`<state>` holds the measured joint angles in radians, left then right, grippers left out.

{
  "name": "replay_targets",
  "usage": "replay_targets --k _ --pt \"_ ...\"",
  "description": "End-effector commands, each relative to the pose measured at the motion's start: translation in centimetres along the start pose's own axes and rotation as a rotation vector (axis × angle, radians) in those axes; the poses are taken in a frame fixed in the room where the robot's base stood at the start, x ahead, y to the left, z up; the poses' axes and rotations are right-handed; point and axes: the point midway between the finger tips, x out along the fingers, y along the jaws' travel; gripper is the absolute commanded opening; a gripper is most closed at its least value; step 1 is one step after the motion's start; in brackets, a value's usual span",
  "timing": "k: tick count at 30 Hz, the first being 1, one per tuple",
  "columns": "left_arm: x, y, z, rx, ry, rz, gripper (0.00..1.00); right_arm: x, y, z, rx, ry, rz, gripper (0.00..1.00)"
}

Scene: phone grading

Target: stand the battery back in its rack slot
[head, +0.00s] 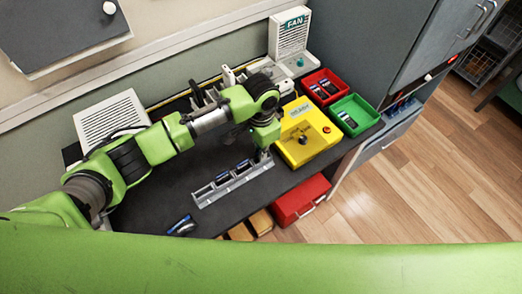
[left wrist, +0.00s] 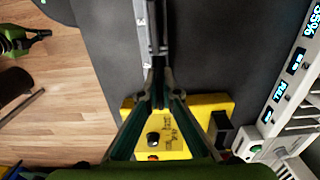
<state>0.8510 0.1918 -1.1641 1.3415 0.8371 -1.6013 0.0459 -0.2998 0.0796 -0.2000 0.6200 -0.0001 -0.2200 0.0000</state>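The silver rack (head: 232,187) lies on the dark bench, with dark blocks (head: 222,178) standing in its slots. In the left wrist view the rack (left wrist: 146,45) runs up from the fingertips. My left gripper (head: 264,156) points down at the rack's right end. In the left wrist view its two fingers (left wrist: 158,88) converge to a narrow gap. Something dark and narrow shows at the tips, but I cannot tell whether it is a battery in their hold or part of the rack. My right gripper is not in view.
A yellow device (head: 304,138) stands close right of the gripper, with red (head: 322,84) and green (head: 354,113) bins beyond. A fan unit (head: 290,38) stands behind. A dark-blue item (head: 181,225) lies at the front edge. Bench left of the rack is clear.

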Motion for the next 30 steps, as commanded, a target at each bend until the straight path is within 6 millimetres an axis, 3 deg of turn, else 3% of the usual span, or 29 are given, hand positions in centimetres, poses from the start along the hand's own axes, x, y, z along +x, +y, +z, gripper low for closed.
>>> replay_targets --k 13,15,16,26,30 --pt "0.3 0.0 0.0 0.0 0.0 0.0 0.0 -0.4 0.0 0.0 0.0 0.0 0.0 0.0" --pt "0.4 0.0 -0.1 0.0 0.001 0.0 0.19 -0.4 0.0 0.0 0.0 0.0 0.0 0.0" --pt "0.4 0.0 -0.1 0.0 0.001 0.0 0.24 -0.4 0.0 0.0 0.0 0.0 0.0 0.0" --pt "0.3 0.0 0.0 0.0 0.0 0.0 0.24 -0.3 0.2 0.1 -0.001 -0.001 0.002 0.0" --pt "-0.8 0.0 -0.1 0.001 0.002 -0.001 0.24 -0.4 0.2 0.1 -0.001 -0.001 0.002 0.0"
